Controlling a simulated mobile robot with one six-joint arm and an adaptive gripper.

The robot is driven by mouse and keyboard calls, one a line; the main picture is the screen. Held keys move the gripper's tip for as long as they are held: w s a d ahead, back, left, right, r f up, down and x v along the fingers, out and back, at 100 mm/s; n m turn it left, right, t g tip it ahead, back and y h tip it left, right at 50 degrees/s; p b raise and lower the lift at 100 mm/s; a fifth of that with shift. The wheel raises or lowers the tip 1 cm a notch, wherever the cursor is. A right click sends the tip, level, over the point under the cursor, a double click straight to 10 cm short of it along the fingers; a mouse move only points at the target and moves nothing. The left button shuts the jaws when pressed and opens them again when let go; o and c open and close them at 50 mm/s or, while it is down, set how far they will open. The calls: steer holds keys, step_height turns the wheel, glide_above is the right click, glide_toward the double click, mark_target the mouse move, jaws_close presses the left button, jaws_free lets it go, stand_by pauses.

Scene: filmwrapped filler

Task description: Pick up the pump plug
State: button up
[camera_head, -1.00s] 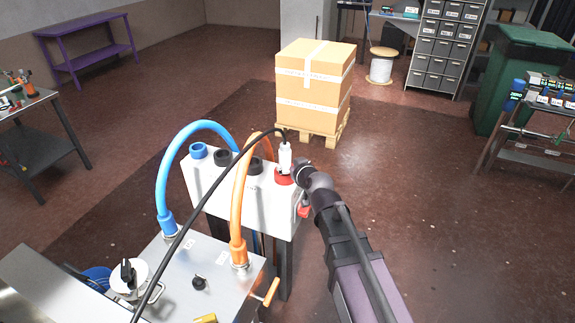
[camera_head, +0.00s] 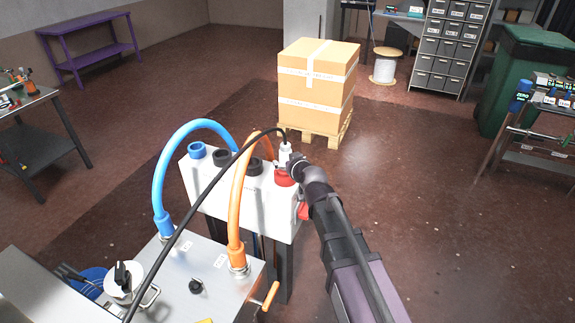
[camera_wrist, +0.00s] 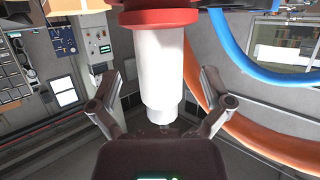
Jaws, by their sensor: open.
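The pump plug (camera_head: 286,151) is white, with a black cable at its top. It stands upright at the red socket (camera_head: 284,178) on the right end of the white box. In the wrist view the plug (camera_wrist: 158,62) hangs down the middle of the picture, with the red ring (camera_wrist: 158,18) at the top. My gripper (camera_head: 296,164) is at the plug from the right in the head view. In the wrist view my gripper (camera_wrist: 158,88) is open, with one finger on each side of the plug and visible gaps between. The fingertips are partly hidden in the head view.
Blue (camera_head: 160,178) and orange (camera_head: 234,205) hoses arch between the white box (camera_head: 222,192) and the metal cabinet (camera_head: 205,268). The black cable (camera_head: 205,190) crosses over them. A boxed pallet (camera_head: 318,85) stands behind. The floor to the right is mostly clear.

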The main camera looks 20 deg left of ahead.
steer(key=shift+x, duration=1)
jaws_close()
